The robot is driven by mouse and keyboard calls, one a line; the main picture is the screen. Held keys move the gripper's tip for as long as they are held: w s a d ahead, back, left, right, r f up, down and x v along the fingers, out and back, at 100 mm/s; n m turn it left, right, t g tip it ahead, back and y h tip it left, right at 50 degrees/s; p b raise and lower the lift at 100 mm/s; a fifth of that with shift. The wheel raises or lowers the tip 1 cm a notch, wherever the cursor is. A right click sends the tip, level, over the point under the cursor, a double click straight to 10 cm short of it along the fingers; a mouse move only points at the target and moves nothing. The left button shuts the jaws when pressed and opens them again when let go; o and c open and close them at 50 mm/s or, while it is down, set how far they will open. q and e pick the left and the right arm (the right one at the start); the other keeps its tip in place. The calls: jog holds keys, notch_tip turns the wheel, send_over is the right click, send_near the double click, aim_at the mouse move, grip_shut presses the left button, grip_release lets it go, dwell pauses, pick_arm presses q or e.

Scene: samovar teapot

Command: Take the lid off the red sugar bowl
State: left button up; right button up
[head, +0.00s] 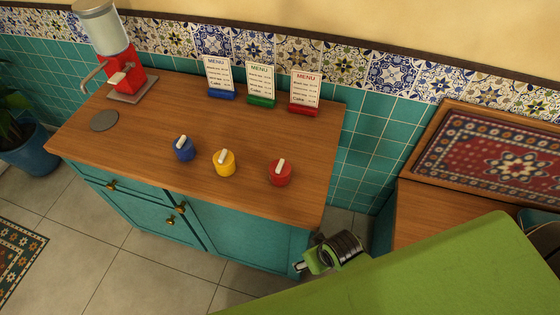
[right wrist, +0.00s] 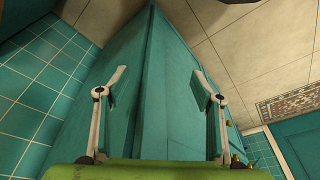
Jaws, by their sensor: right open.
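The red sugar bowl (head: 280,174) stands on the wooden counter top near its right end. Its lid with a pale, bar-shaped handle (head: 280,166) is on it. My right gripper (head: 299,267) is low beside the right end of the cabinet, below the counter top and apart from the bowl. In the right wrist view its two fingers are spread (right wrist: 160,86) with nothing between them, facing the teal cabinet's corner. My left gripper is not in view.
A yellow bowl (head: 224,164) and a blue bowl (head: 184,149) stand left of the red one. Menu stands (head: 262,84) line the back of the counter (head: 140,135). A red dispenser (head: 122,72) and a grey disc (head: 104,121) are at the left.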

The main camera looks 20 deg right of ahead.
notch_tip(320, 180, up, 18)
jog(key=a+r+t+p, duration=0.1)
jog(key=p, duration=0.1)
jog(key=w+a+r+n+y, duration=0.2)
jog(key=w+a+n+y, duration=0.15)
jog(key=w+a, duration=0.35)
jog(key=n+g+h, duration=0.4)
jog(key=n, duration=0.1)
send_near(282, 165)
jog(key=f, duration=0.2)
jog(key=f+p, duration=0.1)
jog(key=shift+s+a+f+m, duration=0.1)
jog(key=shift+a+f+m, duration=0.15)
jog(key=shift+a+f, duration=0.1)
notch_tip(282, 165, down, 5)
jog(key=shift+d+r+p, duration=0.15)
jog(key=shift+p, duration=0.7)
jog(key=shift+f, duration=0.45)
jog(key=c, duration=1.1)
